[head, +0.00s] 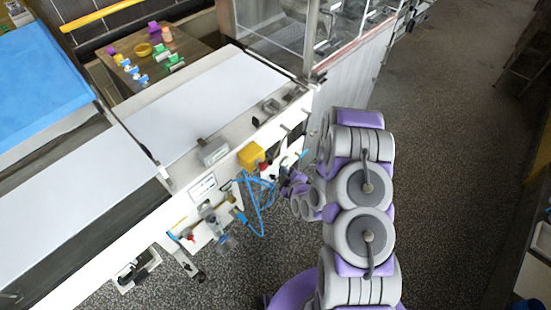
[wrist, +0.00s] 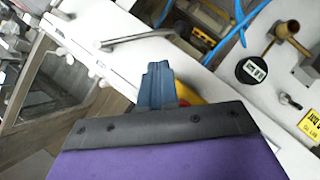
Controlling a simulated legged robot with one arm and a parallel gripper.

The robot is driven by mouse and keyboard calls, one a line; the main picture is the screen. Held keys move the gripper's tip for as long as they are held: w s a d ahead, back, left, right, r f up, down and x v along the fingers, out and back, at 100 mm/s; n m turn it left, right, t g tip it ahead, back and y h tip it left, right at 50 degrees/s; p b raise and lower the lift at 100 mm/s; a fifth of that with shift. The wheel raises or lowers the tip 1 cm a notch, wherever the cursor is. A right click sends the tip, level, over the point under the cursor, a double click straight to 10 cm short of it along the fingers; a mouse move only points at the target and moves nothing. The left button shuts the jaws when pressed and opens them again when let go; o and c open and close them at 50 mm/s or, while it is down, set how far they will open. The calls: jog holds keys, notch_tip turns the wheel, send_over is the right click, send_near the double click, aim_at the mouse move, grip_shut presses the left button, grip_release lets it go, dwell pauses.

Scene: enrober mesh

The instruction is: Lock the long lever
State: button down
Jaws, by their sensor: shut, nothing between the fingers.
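My gripper (wrist: 158,68) is shut and empty in the wrist view, its blue fingers pressed together over the white machine panel. A long, thin grey metal lever (wrist: 138,39) lies across the panel just beyond and left of the fingertips, apart from them in the picture. I cannot tell for certain that it is the task's long lever, nor its lock state. In the head view my arm reaches to the machine's side near the yellow box; the fingers are too small to make out there.
A yellow box (head: 251,156) with a red part sits on the machine's side. Blue hoses (head: 258,208) hang below it. The wrist view shows a brass fitting (wrist: 285,33) and a round black part (wrist: 251,69) to the right. Open speckled floor (head: 450,150) lies right of my arm.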

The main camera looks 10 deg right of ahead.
dwell(0.4)
jog(key=b+x, duration=0.9)
jog(key=x, duration=0.1)
dwell(0.4)
jog(key=shift+f, duration=0.2)
